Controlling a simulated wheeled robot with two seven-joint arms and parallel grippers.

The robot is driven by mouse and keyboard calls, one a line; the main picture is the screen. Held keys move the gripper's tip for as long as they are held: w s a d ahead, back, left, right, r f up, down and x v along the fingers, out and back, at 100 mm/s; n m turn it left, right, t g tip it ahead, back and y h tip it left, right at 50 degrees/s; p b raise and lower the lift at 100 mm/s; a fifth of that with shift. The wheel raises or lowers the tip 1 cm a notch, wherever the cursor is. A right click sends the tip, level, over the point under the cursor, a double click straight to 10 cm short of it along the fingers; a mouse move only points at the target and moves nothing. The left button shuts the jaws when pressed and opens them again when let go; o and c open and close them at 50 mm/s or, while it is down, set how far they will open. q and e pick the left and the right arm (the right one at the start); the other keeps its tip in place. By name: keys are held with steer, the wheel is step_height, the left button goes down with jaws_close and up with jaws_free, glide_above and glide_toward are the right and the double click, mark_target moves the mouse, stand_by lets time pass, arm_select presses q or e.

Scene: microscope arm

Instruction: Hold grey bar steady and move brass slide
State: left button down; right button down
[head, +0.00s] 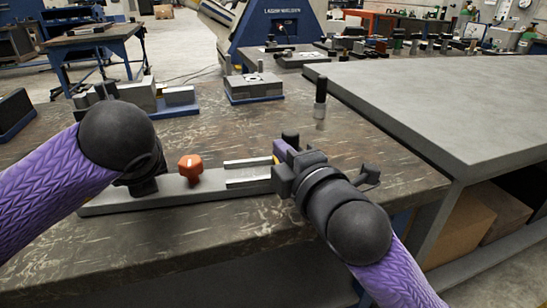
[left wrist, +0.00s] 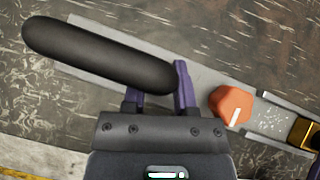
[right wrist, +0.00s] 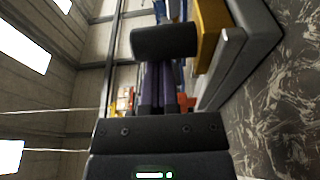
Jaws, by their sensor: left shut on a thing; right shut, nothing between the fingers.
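The long grey bar (head: 105,207) lies on the worn bench. An orange knob (head: 190,168) stands on it, beside two pale rails (head: 248,168). My left gripper (head: 142,184) is at the bar's left end, shut on a black rounded handle (left wrist: 95,52); its grip is partly hidden. The brass slide (left wrist: 305,132) sits between the rails at the right edge of the left wrist view. My right gripper (head: 282,163) is shut and empty at the bar's right end. In the right wrist view a black cylinder (right wrist: 165,41) lies just beyond its fingertips, beside the brass slide (right wrist: 209,30).
A grey block on a blue base (head: 254,88) and a black-topped post (head: 320,98) stand behind the bar. More blocks (head: 180,98) are at the back left. A grey table (head: 450,105) adjoins on the right. The bench front is clear.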

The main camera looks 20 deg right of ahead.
arm_select(q)
steer(key=shift+a+r, duration=0.1)
steer(key=shift+a, duration=0.1)
arm_select(e)
steer(key=s, duration=0.2)
steer(key=s+d, duration=0.1)
steer(key=s, duration=0.1)
steer(key=shift+s+a, duration=0.1)
steer(key=shift+s, duration=0.2)
arm_select(q)
steer(key=shift+d, duration=0.1)
steer(key=shift+c, duration=1.6)
jaws_free()
